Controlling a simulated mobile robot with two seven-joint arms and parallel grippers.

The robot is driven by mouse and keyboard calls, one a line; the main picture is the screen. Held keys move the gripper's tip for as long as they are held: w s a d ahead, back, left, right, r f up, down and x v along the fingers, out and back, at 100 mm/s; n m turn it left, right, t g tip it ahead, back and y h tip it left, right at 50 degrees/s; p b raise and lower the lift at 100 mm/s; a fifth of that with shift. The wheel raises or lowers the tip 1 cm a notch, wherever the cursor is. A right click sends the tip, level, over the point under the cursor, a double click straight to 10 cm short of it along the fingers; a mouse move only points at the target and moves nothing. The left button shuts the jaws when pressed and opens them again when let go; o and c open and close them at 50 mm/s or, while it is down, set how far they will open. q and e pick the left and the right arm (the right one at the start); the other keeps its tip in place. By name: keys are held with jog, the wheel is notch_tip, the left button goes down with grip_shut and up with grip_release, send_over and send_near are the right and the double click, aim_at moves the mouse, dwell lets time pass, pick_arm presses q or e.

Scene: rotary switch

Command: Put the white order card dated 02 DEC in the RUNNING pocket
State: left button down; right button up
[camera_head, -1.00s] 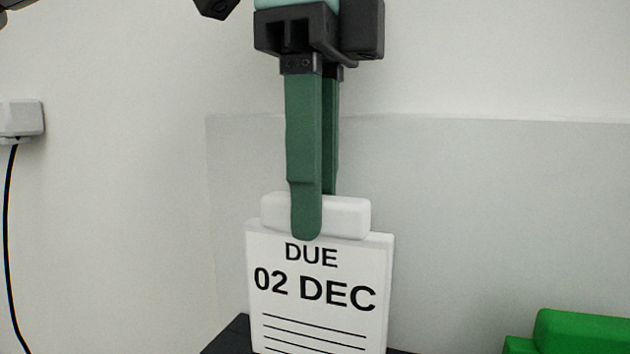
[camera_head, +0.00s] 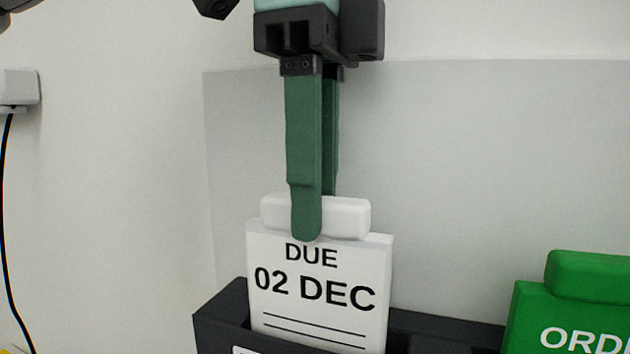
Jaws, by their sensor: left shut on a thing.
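The white order card (camera_head: 318,270) reads DUE 02 DEC and hangs upright in the middle of the view. My left gripper (camera_head: 312,225) comes down from above, its green fingers shut on the card's thick white top tab. A black pocket holder (camera_head: 222,318) stands at the bottom. The card's lower part is hidden behind the holder's front edge, and I cannot tell how deep it sits. The RUNNING label cannot be read here; only the top of a white label (camera_head: 245,350) shows. My right gripper is not in view.
A green card (camera_head: 575,305) with the letters ORD stands at the right of the holder. A pale grey panel (camera_head: 460,180) rises behind. A white wall box (camera_head: 18,90) with a black cable is at far left.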

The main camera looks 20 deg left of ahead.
pick_arm(q)
jog(key=shift+f+b, duration=0.6)
jog(key=shift+f, duration=0.2)
jog(key=c, duration=0.6)
grip_release()
jog(key=shift+r, duration=0.15)
notch_tip(320, 180, up, 6)
jog(key=p, duration=0.5)
jog(key=shift+f, duration=0.2)
jog(key=shift+r+p, duration=0.35)
jog(key=shift+r, duration=0.5)
